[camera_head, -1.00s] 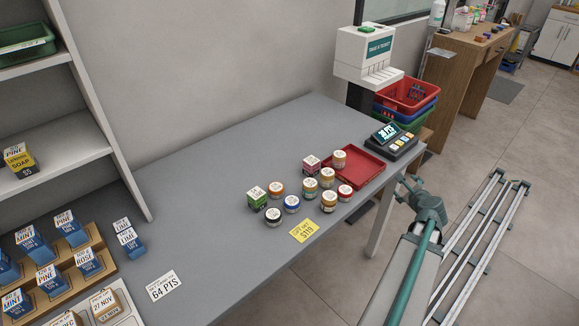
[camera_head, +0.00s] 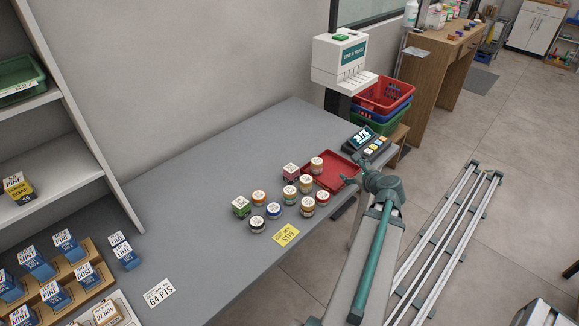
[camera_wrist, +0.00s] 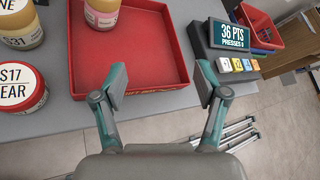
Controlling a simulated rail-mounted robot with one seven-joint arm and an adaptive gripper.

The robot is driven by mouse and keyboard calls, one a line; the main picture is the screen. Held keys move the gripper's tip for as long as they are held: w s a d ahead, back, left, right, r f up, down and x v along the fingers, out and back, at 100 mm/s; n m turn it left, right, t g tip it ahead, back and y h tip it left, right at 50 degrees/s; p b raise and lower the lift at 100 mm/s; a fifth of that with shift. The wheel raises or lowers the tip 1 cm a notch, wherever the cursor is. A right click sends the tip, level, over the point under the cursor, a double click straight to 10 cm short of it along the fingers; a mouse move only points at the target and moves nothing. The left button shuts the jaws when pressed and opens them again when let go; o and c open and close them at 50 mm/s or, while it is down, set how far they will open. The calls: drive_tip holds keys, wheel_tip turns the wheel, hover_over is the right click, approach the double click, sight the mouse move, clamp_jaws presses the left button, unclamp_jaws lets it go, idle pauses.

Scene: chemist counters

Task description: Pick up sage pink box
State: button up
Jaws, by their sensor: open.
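A small pink box (camera_head: 291,171) with a white top stands on the grey counter, just left of the red tray, in the head view. Its lettering is too small to read. It does not show in the wrist view. My gripper (camera_head: 350,181) is at the tray's right front edge, to the right of the pink box and apart from it. In the wrist view my gripper (camera_wrist: 160,85) is open and empty, its fingers spread over the front rim of the tray.
The red tray (camera_wrist: 165,60) holds a jar (camera_wrist: 102,14). A keypad display (camera_head: 370,142) is behind the tray. The counter's left middle (camera_head: 185,225) is clear.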

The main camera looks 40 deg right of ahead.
sight(292, 168)
drive_tip(key=w+a+y+p, duration=0.1)
drive_tip(key=w+a+y, duration=0.1)
drive_tip(key=w+a, duration=0.1)
drive_tip(key=w+a+y+p, duration=0.2)
drive_tip(key=w+a, duration=0.1)
drive_tip(key=a, duration=0.3)
drive_tip(key=w+a+r+t+y+p, duration=0.1)
drive_tip(key=w+a+y+p, duration=0.1)
drive_tip(key=w+a, duration=0.1)
drive_tip(key=shift+w+a+m, duration=0.3)
drive_tip(key=shift+a+m, duration=0.1)
drive_tip(key=shift+a, duration=0.3)
drive_tip(key=shift+p+x, duration=1.25)
drive_tip(key=shift+x, duration=1.7)
drive_tip(key=shift+s+a+f, duration=0.1)
drive_tip(key=shift+s+a, duration=0.05)
drive_tip(key=c, duration=1.3)
drive_tip(key=shift+o, duration=0.2)
